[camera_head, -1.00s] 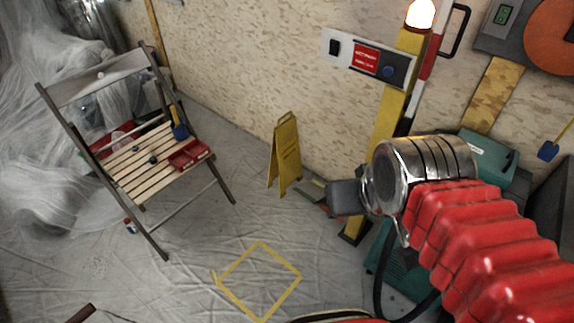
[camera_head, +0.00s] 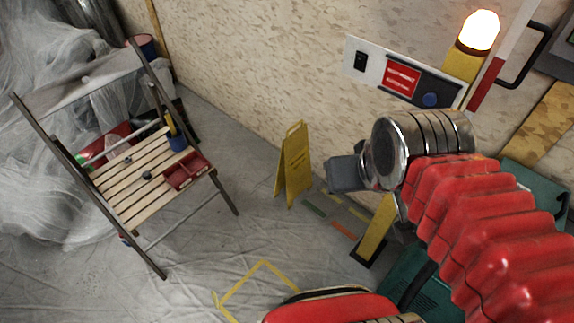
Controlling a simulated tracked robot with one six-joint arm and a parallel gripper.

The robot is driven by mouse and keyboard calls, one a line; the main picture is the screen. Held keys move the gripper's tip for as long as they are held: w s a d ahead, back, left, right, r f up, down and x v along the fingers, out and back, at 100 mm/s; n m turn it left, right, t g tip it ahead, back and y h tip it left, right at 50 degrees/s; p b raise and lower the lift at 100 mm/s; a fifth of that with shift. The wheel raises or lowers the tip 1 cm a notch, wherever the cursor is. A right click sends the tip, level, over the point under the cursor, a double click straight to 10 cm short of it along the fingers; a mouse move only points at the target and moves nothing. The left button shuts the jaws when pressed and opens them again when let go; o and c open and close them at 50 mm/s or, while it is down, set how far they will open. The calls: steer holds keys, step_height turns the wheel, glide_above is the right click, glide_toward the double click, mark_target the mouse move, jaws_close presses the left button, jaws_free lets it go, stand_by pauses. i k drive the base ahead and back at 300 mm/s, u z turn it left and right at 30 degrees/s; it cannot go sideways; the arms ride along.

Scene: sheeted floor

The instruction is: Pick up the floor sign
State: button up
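The yellow floor sign (camera_head: 294,165) stands upright and folded out like an A-frame on the sheeted floor, near the wooden wall, at the middle of the view. My gripper (camera_head: 345,174) is a dark grey block at the end of my red-sleeved arm. In the picture it lies just right of the sign, with a visible gap between them. The gripper's fingers cannot be made out, so its opening is unclear. Nothing is seen held in it.
A wooden slatted chair (camera_head: 140,190) with a red tray (camera_head: 186,170) and a blue cup (camera_head: 176,141) stands at left. A yellow post (camera_head: 376,232) with a lit lamp (camera_head: 479,30) is at right. Flat coloured strips (camera_head: 342,229) lie beside the sign. A yellow square (camera_head: 240,284) marks open floor.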

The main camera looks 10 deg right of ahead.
mark_target(294, 167)
steer(key=u, duration=0.3)
steer(key=i, duration=0.7)
steer(key=u, duration=0.95)
steer(key=i, duration=0.65)
steer(key=u, duration=0.4)
